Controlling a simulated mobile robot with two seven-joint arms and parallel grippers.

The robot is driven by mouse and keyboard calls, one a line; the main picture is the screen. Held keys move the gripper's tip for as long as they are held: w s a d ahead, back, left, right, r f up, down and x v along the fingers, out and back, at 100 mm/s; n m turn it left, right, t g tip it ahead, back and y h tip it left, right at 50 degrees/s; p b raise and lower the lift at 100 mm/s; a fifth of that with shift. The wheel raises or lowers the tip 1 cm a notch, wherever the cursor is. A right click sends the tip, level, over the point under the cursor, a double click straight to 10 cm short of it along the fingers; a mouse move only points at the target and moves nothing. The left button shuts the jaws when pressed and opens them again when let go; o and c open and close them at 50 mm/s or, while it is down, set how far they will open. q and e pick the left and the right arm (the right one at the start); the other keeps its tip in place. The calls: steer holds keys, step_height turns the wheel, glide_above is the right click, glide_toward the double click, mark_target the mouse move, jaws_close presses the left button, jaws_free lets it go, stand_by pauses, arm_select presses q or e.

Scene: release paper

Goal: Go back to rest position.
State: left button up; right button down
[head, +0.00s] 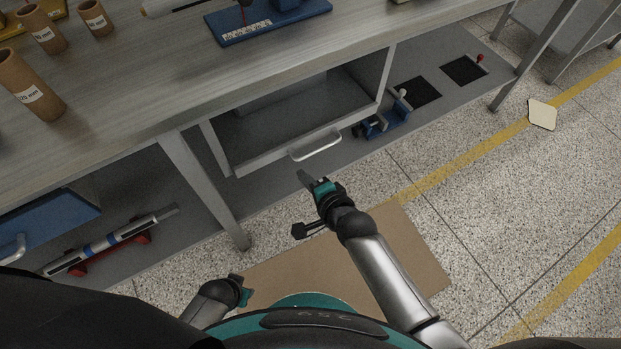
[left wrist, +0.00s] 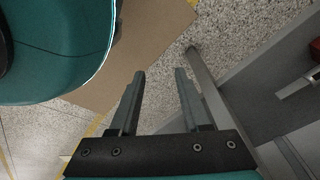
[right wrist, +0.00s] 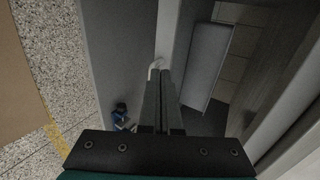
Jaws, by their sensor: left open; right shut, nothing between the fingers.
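My right gripper (head: 306,178) is shut and empty, held out just in front of the pulled-out grey drawer (head: 240,165) and close to its pale handle (head: 316,145). In the right wrist view its two fingers (right wrist: 161,80) lie together, with the handle (right wrist: 156,64) just beyond the tips; I cannot tell whether they touch. My left gripper (head: 240,283) is low beside my body, partly seen in the head view. In the left wrist view its fingers (left wrist: 160,76) are apart with nothing between them, above the floor.
The workbench (head: 130,100) carries cardboard tubes (head: 32,86) and a blue tool base (head: 265,20). A table leg (head: 210,190) stands left of the drawer. A blue clamp (head: 383,122) is on the lower shelf. A brown sheet (head: 420,250) lies on open floor.

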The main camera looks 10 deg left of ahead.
arm_select(q)
steer(key=shift+s+a+f+p, duration=0.35)
steer(key=shift+s+a, duration=0.1)
steer(key=shift+s, duration=0.15)
steer(key=shift+s+a+f+p, duration=0.2)
steer(key=shift+s+a+f, duration=0.1)
steer(key=shift+s+a, duration=0.25)
arm_select(e)
steer(key=shift+v, duration=1.35)
arm_select(q)
steer(key=shift+d, duration=0.1)
